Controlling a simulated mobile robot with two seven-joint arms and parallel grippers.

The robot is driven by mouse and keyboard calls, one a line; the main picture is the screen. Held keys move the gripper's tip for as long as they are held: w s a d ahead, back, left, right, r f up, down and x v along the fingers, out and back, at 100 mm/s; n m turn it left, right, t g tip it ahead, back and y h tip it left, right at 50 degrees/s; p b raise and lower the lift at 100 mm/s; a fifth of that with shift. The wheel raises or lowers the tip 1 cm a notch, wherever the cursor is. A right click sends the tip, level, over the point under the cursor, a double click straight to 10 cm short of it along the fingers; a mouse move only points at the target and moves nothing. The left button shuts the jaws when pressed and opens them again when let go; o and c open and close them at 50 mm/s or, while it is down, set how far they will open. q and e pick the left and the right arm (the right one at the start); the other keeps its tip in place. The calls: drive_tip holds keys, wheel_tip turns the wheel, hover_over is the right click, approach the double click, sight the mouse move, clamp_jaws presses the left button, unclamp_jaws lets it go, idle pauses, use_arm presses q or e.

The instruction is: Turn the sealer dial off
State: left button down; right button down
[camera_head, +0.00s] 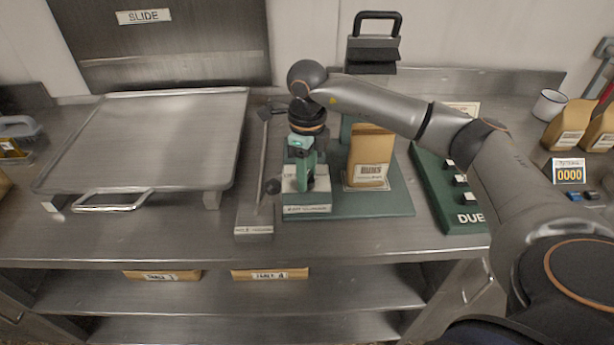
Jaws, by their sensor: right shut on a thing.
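The sealer has a green base (385,204), with a black handle (375,48) standing up behind it. A small pale box (306,209) with a label on its front sits at the left end of the base. My right gripper (304,186) points down at this box and is shut on the dial there. The dial itself is mostly hidden by the gripper, so its setting cannot be read. A brown paper bag (369,158) stands on the base to the right of the gripper. My left gripper is not in view.
A large metal tray (150,145) lies further left. A green panel with several switches (452,198), a mug (549,105) and bags are at right. My right arm spans the bench.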

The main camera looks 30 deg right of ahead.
drive_tip(key=n+b, duration=0.1)
drive_tip(key=n, duration=0.3)
drive_tip(key=shift+n+b, duration=0.3)
drive_tip(key=n+b, duration=0.1)
drive_tip(key=n, duration=0.2)
drive_tip(key=shift+w+n, duration=0.1)
drive_tip(key=shift+n, duration=0.2)
drive_tip(key=n+b, duration=0.1)
drive_tip(key=n, duration=0.3)
drive_tip(key=shift+n, duration=0.3)
drive_tip(key=n+b, duration=0.1)
drive_tip(key=n, duration=0.3)
drive_tip(key=shift+n, duration=0.3)
drive_tip(key=shift+c, duration=2)
unclamp_jaws()
drive_tip(key=shift+r, duration=0.1)
